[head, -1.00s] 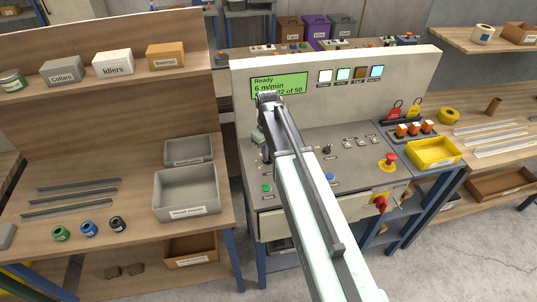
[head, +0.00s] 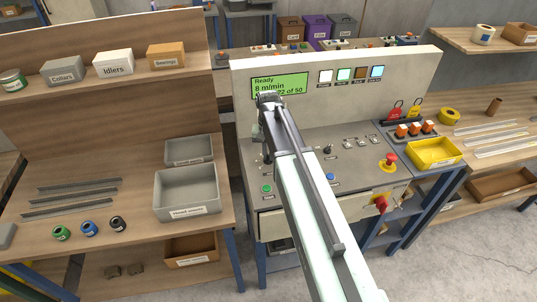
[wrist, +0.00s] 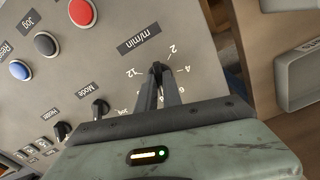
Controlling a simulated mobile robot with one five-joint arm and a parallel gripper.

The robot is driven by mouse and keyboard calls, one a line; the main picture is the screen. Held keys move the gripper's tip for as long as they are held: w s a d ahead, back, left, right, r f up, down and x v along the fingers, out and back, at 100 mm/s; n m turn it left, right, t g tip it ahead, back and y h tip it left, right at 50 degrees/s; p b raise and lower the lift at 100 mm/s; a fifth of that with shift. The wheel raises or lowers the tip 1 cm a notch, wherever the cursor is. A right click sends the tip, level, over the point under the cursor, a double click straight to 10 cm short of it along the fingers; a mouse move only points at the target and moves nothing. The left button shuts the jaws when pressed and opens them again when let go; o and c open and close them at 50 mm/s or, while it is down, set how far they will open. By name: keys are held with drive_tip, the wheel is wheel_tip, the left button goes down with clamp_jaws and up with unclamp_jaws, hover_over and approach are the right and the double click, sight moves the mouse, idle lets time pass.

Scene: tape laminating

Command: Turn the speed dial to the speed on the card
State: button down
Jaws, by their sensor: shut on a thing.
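The speed dial (wrist: 157,68) is a small dark knob on the grey control panel, below an "m/min" label in the wrist view. Its scale shows 2, 4, 6 and 12; the rest is partly covered by my fingers. My gripper (wrist: 161,78) is shut on the dial, a finger on each side. In the head view my gripper is largely hidden behind my arm, over the panel's left part, and the dial is hidden. The green display (head: 279,86) reads "Ready", "8 m/min" and a partly covered line ending "22 of 50". I cannot make out a speed card.
A red emergency stop (head: 390,160) stands at the panel's right. Grey trays (head: 186,192) lie on the bench to the left.

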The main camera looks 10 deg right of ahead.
sight(268, 157)
drive_tip(key=shift+m, duration=0.7)
drive_tip(key=c, duration=1.5)
unclamp_jaws()
wheel_tip(268, 157, up, 8)
drive_tip(key=p, duration=0.8)
drive_tip(key=shift+f, duration=0.1)
